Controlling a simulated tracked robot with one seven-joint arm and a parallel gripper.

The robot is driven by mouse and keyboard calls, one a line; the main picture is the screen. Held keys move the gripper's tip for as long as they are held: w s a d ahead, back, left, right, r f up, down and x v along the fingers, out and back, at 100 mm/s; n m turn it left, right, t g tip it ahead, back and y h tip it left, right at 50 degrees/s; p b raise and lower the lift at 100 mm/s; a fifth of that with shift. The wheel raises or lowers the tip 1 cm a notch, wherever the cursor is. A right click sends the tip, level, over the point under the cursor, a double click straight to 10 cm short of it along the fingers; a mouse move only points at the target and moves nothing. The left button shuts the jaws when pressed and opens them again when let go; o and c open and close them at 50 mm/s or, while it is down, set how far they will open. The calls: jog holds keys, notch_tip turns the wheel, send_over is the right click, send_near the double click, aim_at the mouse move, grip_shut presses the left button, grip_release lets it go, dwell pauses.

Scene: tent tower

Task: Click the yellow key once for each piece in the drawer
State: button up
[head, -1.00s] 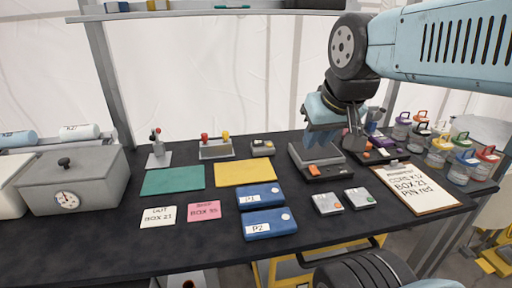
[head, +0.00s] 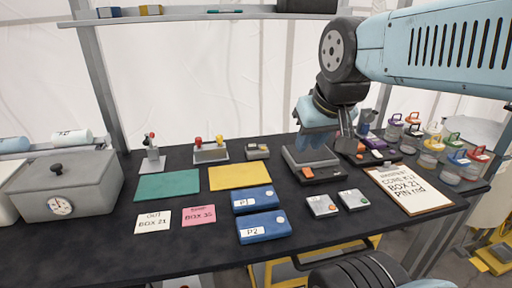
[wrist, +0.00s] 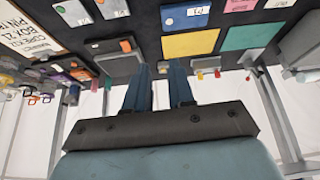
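A small grey stand (head: 211,152) at the back of the bench carries a red knob (head: 198,141) and a yellow knob (head: 220,139), the only yellow key-like part I can make out. Both knobs also show in the wrist view. My gripper (head: 317,142) hangs to the right of the stand, above a grey device with an orange button (head: 308,172). Its two blue fingers (wrist: 160,72) are apart with nothing between them in the wrist view. No open drawer or pieces in it can be made out.
Blue boxes P1 (head: 253,200) and P2 (head: 264,227), a green mat (head: 167,185) and a yellow mat (head: 240,177) lie centrally. A clipboard (head: 408,188) and several jars are right. A grey lidded box (head: 85,196) with a dial is left.

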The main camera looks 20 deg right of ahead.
grip_shut()
dwell(1.8)
